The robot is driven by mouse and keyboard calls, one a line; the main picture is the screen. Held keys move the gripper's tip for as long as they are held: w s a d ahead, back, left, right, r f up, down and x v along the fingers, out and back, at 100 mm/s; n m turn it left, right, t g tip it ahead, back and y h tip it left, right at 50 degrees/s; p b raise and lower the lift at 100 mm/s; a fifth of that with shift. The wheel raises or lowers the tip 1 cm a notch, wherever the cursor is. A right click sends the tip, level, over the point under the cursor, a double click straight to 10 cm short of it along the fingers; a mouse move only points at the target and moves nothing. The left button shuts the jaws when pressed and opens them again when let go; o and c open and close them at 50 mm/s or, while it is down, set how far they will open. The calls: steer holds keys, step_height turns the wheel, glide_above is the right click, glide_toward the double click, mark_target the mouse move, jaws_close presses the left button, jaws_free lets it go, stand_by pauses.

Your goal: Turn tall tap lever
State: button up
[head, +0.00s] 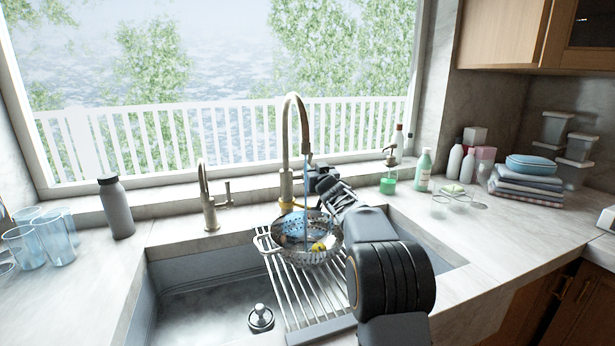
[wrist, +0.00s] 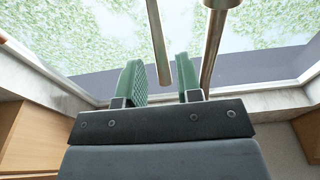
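The tall tap (head: 286,185) stands behind the sink, with its brass-coloured spout arching toward the basin. A faint bluish streak below the spout looks like running water. I cannot make out its lever, which may be hidden by my gripper (head: 318,178). My gripper is just right of the tap's body. In the wrist view its two green-padded fingers (wrist: 158,82) stand apart with no object clearly held. I cannot tell whether the fingers touch the tap.
A colander (head: 306,255) with colourful items sits on a rack (head: 300,300) over the sink (head: 200,310), below my gripper. A smaller tap (head: 207,205) stands left. Green soap bottles (head: 388,183) stand right. A grey bottle (head: 116,208) and blue glasses (head: 55,238) stand left.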

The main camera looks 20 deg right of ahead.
steer(key=shift+s+f+t+b, duration=0.25)
steer(key=shift+f+t+b, duration=0.35)
steer(key=shift+b, duration=1.65)
steer(key=shift+r, duration=0.15)
steer(key=shift+c, duration=0.3)
jaws_close()
steer(key=p, duration=0.3)
steer(key=r+g+p, duration=0.1)
steer(key=p, duration=0.2)
steer(key=shift+w+r, duration=0.15)
steer(key=shift+w, duration=0.1)
steer(key=p, duration=0.2)
steer(key=shift+w+r+g+p, duration=0.15)
steer(key=shift+g+p, duration=0.2)
steer(key=shift+g, duration=0.05)
